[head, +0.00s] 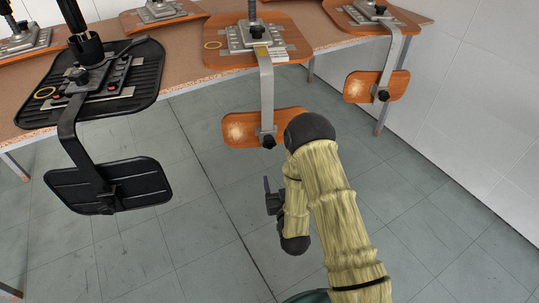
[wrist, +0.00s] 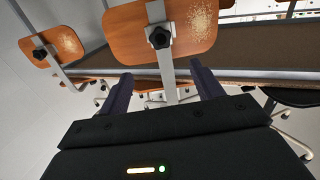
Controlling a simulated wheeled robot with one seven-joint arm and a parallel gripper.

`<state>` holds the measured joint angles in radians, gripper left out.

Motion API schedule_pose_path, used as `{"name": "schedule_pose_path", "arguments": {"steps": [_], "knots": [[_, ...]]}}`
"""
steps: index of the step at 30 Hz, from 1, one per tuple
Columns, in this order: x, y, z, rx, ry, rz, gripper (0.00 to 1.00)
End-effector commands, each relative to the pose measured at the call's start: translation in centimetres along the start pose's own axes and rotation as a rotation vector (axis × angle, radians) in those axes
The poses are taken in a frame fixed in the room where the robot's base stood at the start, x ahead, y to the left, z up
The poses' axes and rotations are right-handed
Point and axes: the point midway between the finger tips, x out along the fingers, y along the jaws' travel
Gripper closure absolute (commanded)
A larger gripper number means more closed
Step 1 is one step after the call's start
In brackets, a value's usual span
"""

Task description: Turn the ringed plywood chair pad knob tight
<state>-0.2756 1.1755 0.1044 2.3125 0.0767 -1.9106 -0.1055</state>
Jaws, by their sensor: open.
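The black pad knob (head: 268,142) sits at the bar's end. In the wrist view the knob (wrist: 160,37) appears on the pad (wrist: 128,30), beyond the fingertips and roughly midway between them. My gripper (head: 267,184) is open and empty, below the pad in the head view and apart from the knob; its fingers (wrist: 160,76) also show in the wrist view.
Another plywood chair's pad (head: 362,88) with a knob (head: 382,95) is at right. The tiled floor (head: 180,250) is clear.

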Motion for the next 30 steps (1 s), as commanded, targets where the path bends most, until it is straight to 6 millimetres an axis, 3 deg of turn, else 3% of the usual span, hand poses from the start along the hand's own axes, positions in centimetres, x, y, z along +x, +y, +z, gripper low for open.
{"name": "schedule_pose_path", "arguments": {"steps": [11, 16, 30], "knots": [[0.0, -0.1, 0.0, 0.0, 0.012, 0.0, 0.34], [1.1, -0.1, 0.1, 0.001, 0.014, 0.001, 0.34], [8.9, -0.1, 0.0, 0.001, 0.016, 0.0, 0.34]]}}
